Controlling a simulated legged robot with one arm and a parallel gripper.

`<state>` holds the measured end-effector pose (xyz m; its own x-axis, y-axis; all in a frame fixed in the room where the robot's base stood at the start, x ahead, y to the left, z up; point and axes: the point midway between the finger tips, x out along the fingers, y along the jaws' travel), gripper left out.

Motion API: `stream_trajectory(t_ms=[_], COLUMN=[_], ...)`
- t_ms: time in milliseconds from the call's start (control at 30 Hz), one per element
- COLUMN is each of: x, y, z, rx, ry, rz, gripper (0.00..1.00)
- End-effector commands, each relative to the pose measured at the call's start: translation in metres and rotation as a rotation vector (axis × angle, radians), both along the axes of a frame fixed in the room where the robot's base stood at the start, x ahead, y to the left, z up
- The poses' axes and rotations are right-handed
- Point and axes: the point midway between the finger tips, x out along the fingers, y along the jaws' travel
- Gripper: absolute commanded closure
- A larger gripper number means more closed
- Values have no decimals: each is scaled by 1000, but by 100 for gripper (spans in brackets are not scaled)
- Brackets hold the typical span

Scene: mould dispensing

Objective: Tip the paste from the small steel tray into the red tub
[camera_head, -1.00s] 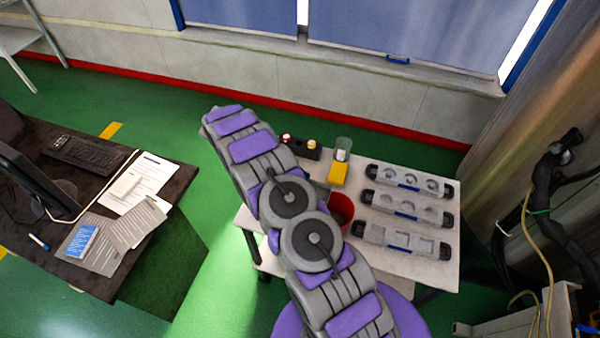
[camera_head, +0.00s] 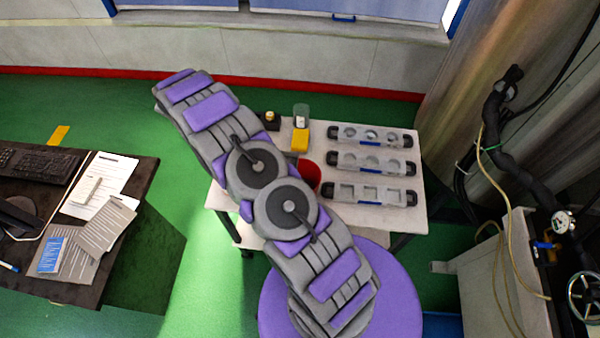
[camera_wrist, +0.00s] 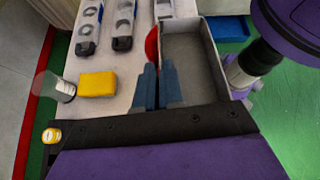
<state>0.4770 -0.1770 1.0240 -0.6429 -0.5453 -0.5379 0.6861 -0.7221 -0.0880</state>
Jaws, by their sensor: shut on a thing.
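The small steel tray (camera_wrist: 216,68) is a rectangular grey box right of my fingers in the wrist view. My gripper (camera_wrist: 159,78) is shut on its near left wall. The tray looks roughly level, open side up. Its inside is grey-beige; I cannot make out paste apart from the bottom. The red tub (camera_wrist: 152,46) shows only as a red sliver just left of the tray, partly hidden by tray and fingers. In the head view the red tub (camera_head: 311,174) stands on the table, half hidden by my arm. The tray and gripper are hidden there.
On the pale table (camera_head: 370,221) lie three grey moulds (camera_head: 371,162) at right, with a yellow block (camera_head: 300,140), a clear beaker (camera_head: 302,113) and a dark jar holder (camera_head: 269,121) behind. A dark desk (camera_head: 120,255) stands left. Pipes and a valve wheel (camera_head: 584,297) stand right.

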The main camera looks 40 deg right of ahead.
Motion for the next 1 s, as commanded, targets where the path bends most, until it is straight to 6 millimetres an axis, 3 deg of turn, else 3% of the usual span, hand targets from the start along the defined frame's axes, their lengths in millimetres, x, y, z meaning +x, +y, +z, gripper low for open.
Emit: stream_trajectory(t_ms=[567, 1000], x=[-2, -6], y=[-2, -4], z=[5, 22], rx=[22, 115], ry=[-28, -138], rz=[-2, -2], gripper=[100, 100])
